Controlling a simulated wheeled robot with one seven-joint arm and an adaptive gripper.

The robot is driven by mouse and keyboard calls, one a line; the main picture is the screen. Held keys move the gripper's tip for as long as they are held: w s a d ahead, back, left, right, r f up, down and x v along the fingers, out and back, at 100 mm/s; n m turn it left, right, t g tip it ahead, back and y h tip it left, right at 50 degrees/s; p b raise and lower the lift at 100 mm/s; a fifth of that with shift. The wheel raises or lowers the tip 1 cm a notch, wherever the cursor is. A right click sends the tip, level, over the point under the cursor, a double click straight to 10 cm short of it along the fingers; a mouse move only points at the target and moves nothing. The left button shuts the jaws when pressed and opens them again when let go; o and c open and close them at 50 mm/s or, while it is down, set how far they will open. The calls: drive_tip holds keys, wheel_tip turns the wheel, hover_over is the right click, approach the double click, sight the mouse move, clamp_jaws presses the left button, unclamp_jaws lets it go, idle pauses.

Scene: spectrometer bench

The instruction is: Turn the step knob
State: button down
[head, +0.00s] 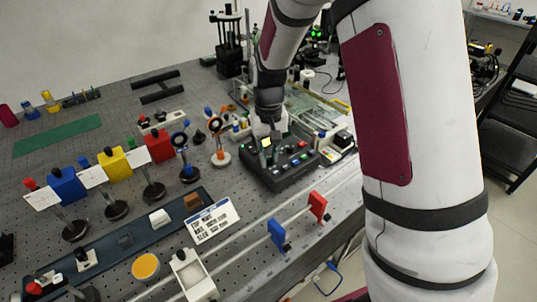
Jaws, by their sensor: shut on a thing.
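A black control box (283,179) with several small coloured buttons on its sloped top stands on the bench, right of the middle of the head view. My gripper (268,157) reaches down onto the left part of the box's top. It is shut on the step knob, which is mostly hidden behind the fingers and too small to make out. A small lit yellowish display (266,142) shows right by the gripper.
A red plate (317,206) and a blue plate (277,234) stand on the front rail. A printed white card (211,221) lies nearby.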

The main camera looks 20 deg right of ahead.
sight(268, 159)
drive_tip(key=shift+w+n, duration=0.1)
drive_tip(key=shift+n, duration=1.1)
drive_tip(key=c, duration=1.5)
unclamp_jaws()
drive_tip(key=shift+r, duration=0.1)
wheel_tip(268, 159, up, 12)
drive_tip(key=shift+f, duration=0.1)
